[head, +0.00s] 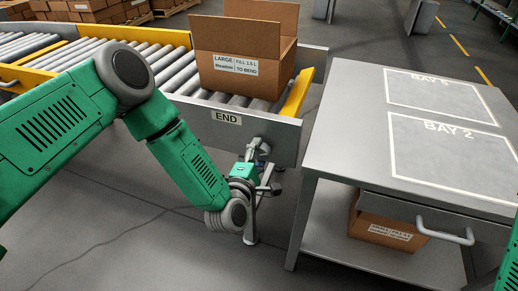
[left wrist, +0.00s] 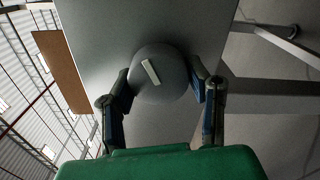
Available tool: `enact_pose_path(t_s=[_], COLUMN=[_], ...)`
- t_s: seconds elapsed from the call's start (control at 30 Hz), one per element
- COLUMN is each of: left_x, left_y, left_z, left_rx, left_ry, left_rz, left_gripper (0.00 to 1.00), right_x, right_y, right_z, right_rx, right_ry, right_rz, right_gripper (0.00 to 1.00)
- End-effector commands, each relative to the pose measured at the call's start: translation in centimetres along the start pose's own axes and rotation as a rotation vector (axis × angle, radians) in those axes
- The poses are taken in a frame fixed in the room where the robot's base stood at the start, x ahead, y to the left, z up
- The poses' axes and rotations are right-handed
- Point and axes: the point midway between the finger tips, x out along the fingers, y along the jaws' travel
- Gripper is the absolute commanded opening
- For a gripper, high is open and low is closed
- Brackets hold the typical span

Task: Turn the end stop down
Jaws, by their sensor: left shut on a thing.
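The yellow end stop (head: 297,92) stands up at the end of the roller conveyor, beside a cardboard box. Below it, the grey end plate (head: 270,130) carries an END label. My left gripper (head: 258,150) is at this plate, under and right of the label. In the left wrist view, a round grey knob (left wrist: 172,88) with a pale, slightly tilted bar mark sits between the fingers of my left gripper (left wrist: 162,88), which is shut on it. In the head view my fingers largely hide the knob. My right gripper is out of view.
An open cardboard box (head: 240,55) labelled LARGE stands on the rollers against the end stop. A grey table (head: 345,140) marked BAY 2 stands to the right across a narrow gap, with a drawer handle (head: 445,232) in front. Another box (head: 385,228) lies on its lower shelf.

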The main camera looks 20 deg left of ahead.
Motion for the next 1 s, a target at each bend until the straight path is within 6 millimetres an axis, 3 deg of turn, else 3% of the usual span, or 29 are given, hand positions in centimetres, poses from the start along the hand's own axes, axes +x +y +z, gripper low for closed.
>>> enact_pose_path(t_s=[0.5,1.0], left_x=[-0.3,-0.4], left_y=[-0.3,-0.6], left_z=[0.2,0.2], left_rx=[0.377,0.470], left_ry=[-0.007,-0.009], left_rz=[-0.013,-0.019], left_gripper=[0.15,0.15], right_x=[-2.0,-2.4], right_y=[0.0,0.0], right_z=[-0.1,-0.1], right_rx=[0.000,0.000], right_ry=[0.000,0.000], right_rz=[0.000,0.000], right_gripper=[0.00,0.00])
